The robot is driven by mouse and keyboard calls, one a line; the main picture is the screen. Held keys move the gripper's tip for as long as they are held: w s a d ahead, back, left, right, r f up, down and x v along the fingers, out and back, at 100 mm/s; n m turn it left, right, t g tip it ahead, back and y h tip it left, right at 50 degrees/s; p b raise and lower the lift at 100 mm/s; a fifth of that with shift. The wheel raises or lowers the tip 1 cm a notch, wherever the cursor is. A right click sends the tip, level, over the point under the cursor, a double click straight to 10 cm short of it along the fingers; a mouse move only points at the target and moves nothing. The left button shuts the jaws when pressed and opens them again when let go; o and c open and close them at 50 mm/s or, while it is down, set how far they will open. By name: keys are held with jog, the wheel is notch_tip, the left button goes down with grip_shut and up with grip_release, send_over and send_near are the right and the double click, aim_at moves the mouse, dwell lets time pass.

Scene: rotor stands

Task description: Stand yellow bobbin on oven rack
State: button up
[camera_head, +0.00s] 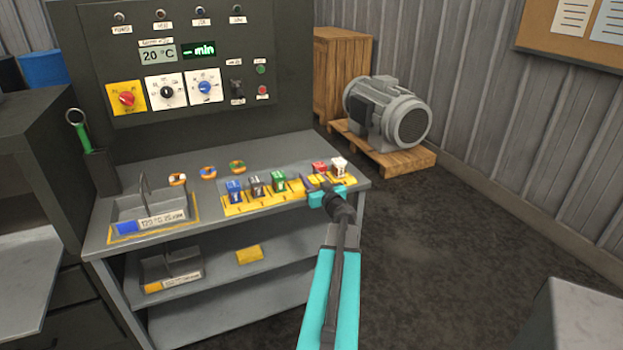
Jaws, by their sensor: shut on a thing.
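My gripper (313,186), at the end of my teal arm, is at the right part of the yellow strip on the bench. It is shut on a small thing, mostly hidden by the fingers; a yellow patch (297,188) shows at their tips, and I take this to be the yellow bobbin. I cannot tell whether it is lifted clear of the strip. A grey rack (124,212) with upright dividers and a numbered label stands in a yellow outline at the bench's left. A similar grey rack (160,266) is on the shelf below. I cannot tell which is the oven rack.
Blue (235,191), dark (256,184) and green (279,181) bobbins stand left of my gripper; red (319,168) and white (339,167) ones stand beyond it. Several coloured rings lie behind. A control panel (187,70) rises at the back. A key holder (101,172) is at left.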

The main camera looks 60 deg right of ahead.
dwell(0.3)
jog(key=w+a+n+t+y, duration=0.1)
jog(key=w+a+n+y, duration=0.25)
jog(key=w+a, duration=0.65)
jog(key=w+a+n+t+y, duration=0.1)
jog(key=w+a+n+y, duration=0.3)
jog(key=a, duration=0.9)
jog(key=w+a+n+t+y, duration=0.1)
jog(key=w+a+n+y, duration=0.1)
jog(key=w+a+y, duration=0.65)
jog(key=a+n+g+y, duration=0.7)
jog(key=a+n+y, duration=0.1)
jog(key=a, duration=3.2)
jog(key=shift+s+a+f+n+y, duration=0.2)
jog(key=shift+s+f+n+y, duration=0.2)
jog(key=shift+y, duration=0.3)
